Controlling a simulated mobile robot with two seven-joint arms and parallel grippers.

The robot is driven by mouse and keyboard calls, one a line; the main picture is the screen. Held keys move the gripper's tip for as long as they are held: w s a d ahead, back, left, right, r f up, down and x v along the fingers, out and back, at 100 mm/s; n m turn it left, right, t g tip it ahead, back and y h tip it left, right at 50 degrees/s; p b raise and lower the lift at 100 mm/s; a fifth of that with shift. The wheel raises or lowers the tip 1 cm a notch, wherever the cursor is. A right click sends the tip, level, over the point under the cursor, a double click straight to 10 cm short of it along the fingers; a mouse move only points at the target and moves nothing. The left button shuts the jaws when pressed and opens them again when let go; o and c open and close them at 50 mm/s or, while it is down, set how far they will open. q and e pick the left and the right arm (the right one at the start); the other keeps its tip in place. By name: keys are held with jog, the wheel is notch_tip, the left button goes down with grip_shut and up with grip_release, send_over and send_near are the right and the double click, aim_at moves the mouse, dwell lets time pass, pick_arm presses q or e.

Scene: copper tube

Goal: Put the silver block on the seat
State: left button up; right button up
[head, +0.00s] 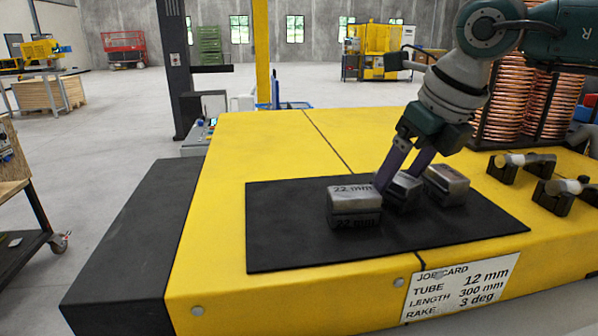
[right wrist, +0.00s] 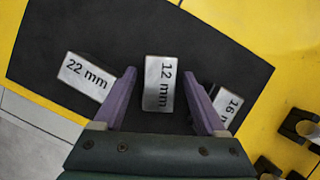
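Three silver blocks stand on a black mat (head: 290,245). The block marked 22 mm (head: 354,205) is on the left, the block marked 12 mm (right wrist: 160,85) is in the middle, and one reading 16 (right wrist: 227,105) is on the right (head: 447,186). My right gripper (head: 403,172) reaches down at the middle block (head: 403,193). In the right wrist view its purple fingers (right wrist: 160,80) are open on either side of the 12 mm block, with gaps showing. I cannot tell which part is the seat. My left gripper is not in view.
The mat lies on a yellow bench (head: 240,150) with a job card (head: 460,286) reading tube 12 mm on its front. Black brackets (head: 522,165) with pale tube pieces are at the right. Copper coils (head: 507,100) stand behind them. The bench's left part is clear.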

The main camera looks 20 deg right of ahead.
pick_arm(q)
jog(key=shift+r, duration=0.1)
pick_arm(e)
jog(key=shift+r, duration=0.15)
jog(key=b+v, duration=0.3)
jog(key=v, duration=0.8)
jog(key=shift+r, duration=0.1)
jog(key=shift+o, duration=0.4)
jog(key=shift+w+a+r+p, duration=0.3)
jog(key=shift+a+r+p, duration=0.15)
jog(key=shift+p, duration=0.45)
jog(key=p, duration=0.1)
send_over(408, 182)
notch_tip(408, 182, down, 5)
jog(key=shift+r, duration=0.2)
jog(key=p+x, duration=0.1)
jog(key=x, duration=0.2)
jog(key=p+x, duration=0.1)
jog(key=shift+s+d+f+p, duration=0.15)
jog(key=shift+s+f+p, duration=0.15)
jog(key=shift+p, duration=0.05)
jog(key=shift+w+f, duration=0.2)
jog(key=shift+f, duration=0.25)
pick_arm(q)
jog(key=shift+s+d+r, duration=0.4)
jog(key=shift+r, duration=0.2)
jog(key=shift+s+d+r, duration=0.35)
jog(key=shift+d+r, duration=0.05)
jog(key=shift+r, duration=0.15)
